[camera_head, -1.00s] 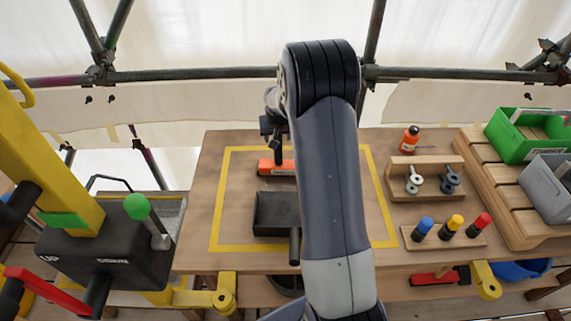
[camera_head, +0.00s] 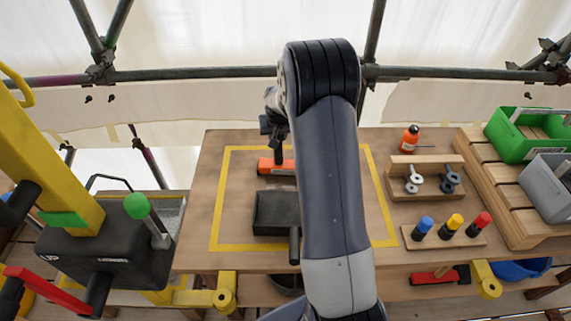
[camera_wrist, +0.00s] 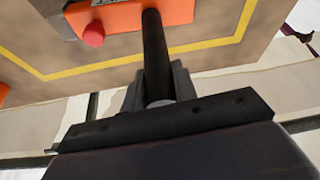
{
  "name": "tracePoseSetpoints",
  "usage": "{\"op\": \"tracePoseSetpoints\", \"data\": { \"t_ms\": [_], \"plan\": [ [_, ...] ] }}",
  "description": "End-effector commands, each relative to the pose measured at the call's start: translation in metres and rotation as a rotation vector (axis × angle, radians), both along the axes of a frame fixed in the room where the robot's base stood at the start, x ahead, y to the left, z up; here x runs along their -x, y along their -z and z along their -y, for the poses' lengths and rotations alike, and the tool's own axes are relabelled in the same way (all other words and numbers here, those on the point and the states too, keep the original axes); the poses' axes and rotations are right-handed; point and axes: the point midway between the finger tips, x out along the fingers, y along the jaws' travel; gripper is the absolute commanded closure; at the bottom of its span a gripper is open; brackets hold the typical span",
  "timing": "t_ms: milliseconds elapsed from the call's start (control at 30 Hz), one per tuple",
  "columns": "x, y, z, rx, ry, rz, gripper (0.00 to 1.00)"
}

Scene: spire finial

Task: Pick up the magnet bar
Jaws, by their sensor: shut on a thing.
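The magnet bar (camera_head: 268,166) appears as an orange block inside the yellow outline on the workbench, partly hidden by my arm. In the wrist view its orange body (camera_wrist: 122,18) has a red knob at one end, and a black upright rod stands in front of it. My gripper (camera_wrist: 160,88) is shut around this black rod, which looks like the bar's handle. In the head view my gripper (camera_head: 275,137) is above the orange block, mostly hidden by my arm. I cannot tell whether the bar touches the bench.
A black tray (camera_head: 268,232) lies just in front of the bar. To the right are an orange bottle (camera_head: 410,139), a wooden rack (camera_head: 427,164), coloured pegs (camera_head: 455,221) and a green bin (camera_head: 520,143). A black control box (camera_head: 100,240) stands left. Scaffold tubes (camera_head: 200,76) cross behind.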

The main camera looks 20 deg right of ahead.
Motion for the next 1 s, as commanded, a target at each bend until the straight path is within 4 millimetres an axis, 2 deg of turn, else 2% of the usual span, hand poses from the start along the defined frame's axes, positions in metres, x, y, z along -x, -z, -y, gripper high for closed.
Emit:
{"op": "tracePoseSetpoints", "data": {
  "t_ms": [233, 333, 700, 833, 1000],
  "plan": [
    [-0.001, -0.002, 0.0, 0.001, 0.0, 0.003, 1.0],
    [-0.001, -0.01, 0.0, 0.001, 0.0, 0.005, 1.0],
    [-0.001, -0.078, 0.0, 0.002, -0.001, 0.006, 1.0],
    [-0.001, -0.094, 0.0, 0.002, -0.001, 0.005, 1.0],
    [0.0, -0.101, 0.0, 0.001, -0.001, 0.002, 1.0]
  ]
}}
